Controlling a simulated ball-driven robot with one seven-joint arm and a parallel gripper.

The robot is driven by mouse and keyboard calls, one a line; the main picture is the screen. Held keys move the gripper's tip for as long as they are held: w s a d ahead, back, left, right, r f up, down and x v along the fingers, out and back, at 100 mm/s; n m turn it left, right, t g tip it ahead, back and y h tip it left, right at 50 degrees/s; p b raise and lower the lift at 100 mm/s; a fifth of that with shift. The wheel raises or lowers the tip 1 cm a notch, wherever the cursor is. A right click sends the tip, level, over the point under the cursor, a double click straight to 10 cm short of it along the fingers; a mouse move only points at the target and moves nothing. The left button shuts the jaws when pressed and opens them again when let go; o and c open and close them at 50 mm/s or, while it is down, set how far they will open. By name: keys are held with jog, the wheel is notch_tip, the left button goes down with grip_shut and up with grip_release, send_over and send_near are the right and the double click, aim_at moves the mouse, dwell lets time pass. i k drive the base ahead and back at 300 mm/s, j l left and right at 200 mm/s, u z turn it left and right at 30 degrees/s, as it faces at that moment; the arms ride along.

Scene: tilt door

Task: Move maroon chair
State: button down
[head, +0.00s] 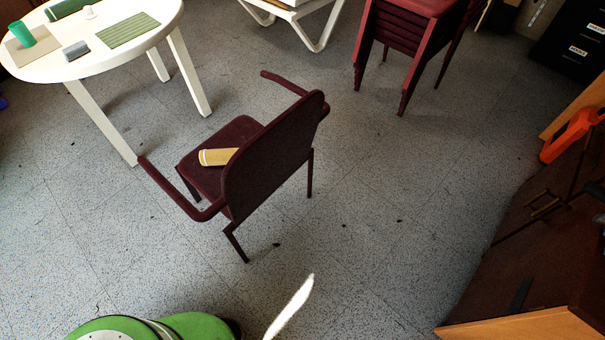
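The maroon chair (275,155) stands upright on the speckled grey floor near the middle of the head view, with its backrest towards me. Its seat is partly hidden behind the backrest, and its armrests reach out on both sides. A yellow cylinder-like object (216,157) lies on the seat, its right end hidden by the backrest. My gripper is not seen in this view, and nothing is seen touching the chair.
A white table (122,52) stands at upper left, close to the chair, bearing a green cup (22,34) and mats. Stacked maroon chairs (402,45) stand at upper right. Brown wooden furniture (545,270) is at lower right. Floor is clear right of the chair.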

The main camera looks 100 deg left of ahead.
aim_at(266, 157)
jog(key=i+u, duration=0.2)
jog(key=u, duration=0.3)
jog(key=i+l+u, duration=0.1)
jog(key=u, duration=0.4)
jog(key=i+l+u, duration=0.2)
jog(key=u, duration=0.3)
jog(key=i+l+u, duration=0.15)
jog(key=u, duration=0.35)
jog(key=i+l+u, duration=0.1)
jog(key=l+u, duration=1.15)
jog(key=i+l, duration=0.05)
